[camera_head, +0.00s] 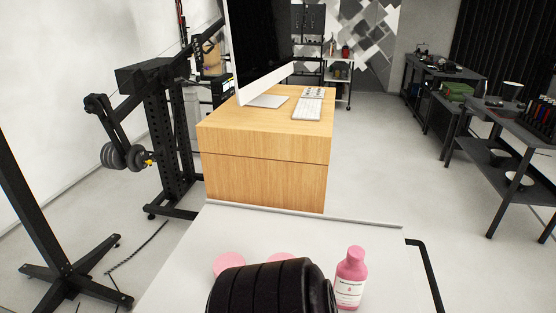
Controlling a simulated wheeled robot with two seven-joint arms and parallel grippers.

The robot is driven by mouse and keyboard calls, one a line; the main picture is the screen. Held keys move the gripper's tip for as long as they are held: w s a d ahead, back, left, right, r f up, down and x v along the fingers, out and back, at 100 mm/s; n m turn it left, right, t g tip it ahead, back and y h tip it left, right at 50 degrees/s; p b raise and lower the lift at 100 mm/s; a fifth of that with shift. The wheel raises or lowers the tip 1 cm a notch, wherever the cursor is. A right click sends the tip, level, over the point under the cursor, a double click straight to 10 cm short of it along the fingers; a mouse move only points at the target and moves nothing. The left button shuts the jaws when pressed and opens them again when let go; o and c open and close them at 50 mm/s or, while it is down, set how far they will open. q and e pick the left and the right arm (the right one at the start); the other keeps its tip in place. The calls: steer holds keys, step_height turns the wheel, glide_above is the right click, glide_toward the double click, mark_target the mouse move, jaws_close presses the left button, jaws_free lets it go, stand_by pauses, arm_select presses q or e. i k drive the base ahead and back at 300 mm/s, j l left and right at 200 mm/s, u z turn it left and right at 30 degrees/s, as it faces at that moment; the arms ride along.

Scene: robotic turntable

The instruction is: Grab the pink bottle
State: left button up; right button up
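The pink bottle (350,278) stands upright on the white table, right of centre near the bottom of the head view. It has a pink cap and a white label with dark print. A black ribbed rounded form (268,288) covers the table just left of it and seems to overlap its left edge in the picture; I cannot tell what it is. Two more pink rounded things, one at the left (229,264) and one in the middle (281,257), show partly behind this form. Neither of my grippers can be made out.
The white table (385,238) has a raised back edge and a black bar (428,270) at its right. Beyond stands a wooden desk (265,170) with a monitor and keyboard. Black rack equipment (165,140) is at left, dark workbenches (500,160) at right. Open floor lies between.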

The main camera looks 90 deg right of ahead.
mark_target(352, 272)
steer(key=z, duration=3.35)
